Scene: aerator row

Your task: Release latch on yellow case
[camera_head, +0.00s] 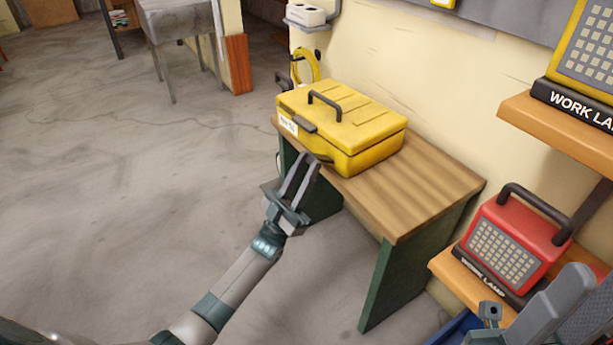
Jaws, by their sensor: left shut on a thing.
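The yellow case (345,125) sits closed on the wooden-topped bench, with a dark handle on its lid. One dark latch (303,123) shows on its front edge, toward the left. My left gripper (309,158) reaches up to the case's front near the right end. Its fingers are shut on a dark latch there, which the fingertips mostly hide. My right gripper (578,297) shows only in part at the lower right corner, away from the case. I cannot tell whether its jaws are apart.
The bench (430,190) has bare wood right of the case. A red work lamp (510,240) stands on a low shelf at the right, near my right gripper. A yellow lamp (590,50) stands on a higher shelf. A yellow cable hangs behind the case. Open floor lies left.

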